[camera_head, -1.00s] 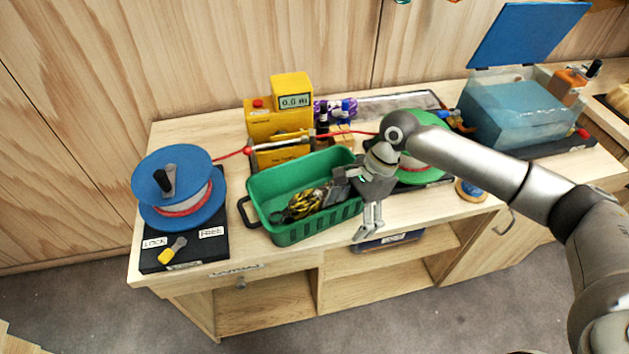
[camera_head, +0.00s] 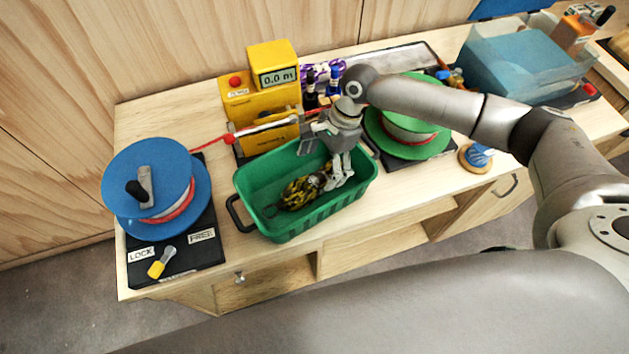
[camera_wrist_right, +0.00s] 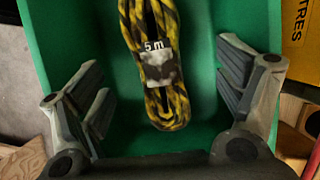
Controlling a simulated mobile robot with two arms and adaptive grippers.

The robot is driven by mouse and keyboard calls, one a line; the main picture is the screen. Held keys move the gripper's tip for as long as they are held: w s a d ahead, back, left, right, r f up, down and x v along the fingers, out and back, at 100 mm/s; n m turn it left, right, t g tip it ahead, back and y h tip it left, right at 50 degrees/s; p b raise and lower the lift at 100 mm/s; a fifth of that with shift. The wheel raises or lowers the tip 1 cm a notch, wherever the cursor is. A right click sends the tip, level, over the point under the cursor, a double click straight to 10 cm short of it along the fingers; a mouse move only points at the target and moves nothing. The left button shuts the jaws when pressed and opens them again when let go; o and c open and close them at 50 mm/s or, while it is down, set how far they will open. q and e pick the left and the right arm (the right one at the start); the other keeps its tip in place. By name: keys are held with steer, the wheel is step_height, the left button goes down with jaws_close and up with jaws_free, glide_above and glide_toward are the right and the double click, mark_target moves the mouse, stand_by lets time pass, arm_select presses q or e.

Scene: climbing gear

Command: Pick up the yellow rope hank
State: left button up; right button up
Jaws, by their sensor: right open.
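The yellow rope hank (camera_head: 300,191), yellow and black, lies in the green crate (camera_head: 272,231) on the bench. In the right wrist view the hank (camera_wrist_right: 168,103) shows a grey-and-black label band reading "5 m" and lies lengthwise between the fingers. My right gripper (camera_head: 338,184) is open, pointing down at the right part of the crate, just right of the hank. In the right wrist view the gripper (camera_wrist_right: 160,100) has one finger on each side of the hank, apart from it. The large grey arm link across the bottom is mine; my left gripper does not show.
A blue spool (camera_head: 150,180) on a black base stands left of the crate. A yellow meter (camera_head: 265,90) reading 0.0 m stands behind it, with red rope.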

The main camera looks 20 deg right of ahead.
mark_target(315, 180)
steer(key=shift+a+f, duration=0.15)
steer(key=shift+f, duration=0.15)
steer(key=x, duration=0.1)
steer(key=p+x, duration=0.2)
steer(key=shift+s+f, duration=0.25)
steer(key=shift+s, duration=0.05)
steer(key=shift+a+f, duration=0.15)
steer(key=shift+f, duration=0.2)
steer(key=shift+a+f, duration=0.1)
steer(key=shift+f, duration=0.15)
steer(key=shift+c, duration=0.8)
steer(key=shift+s, duration=0.1)
steer(key=c, duration=1)
steer(key=shift+c, duration=0.7)
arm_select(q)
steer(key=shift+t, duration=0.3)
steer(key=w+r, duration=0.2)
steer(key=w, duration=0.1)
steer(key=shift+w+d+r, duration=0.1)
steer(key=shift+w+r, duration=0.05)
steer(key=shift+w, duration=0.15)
arm_select(e)
steer(key=shift+r, duration=0.15)
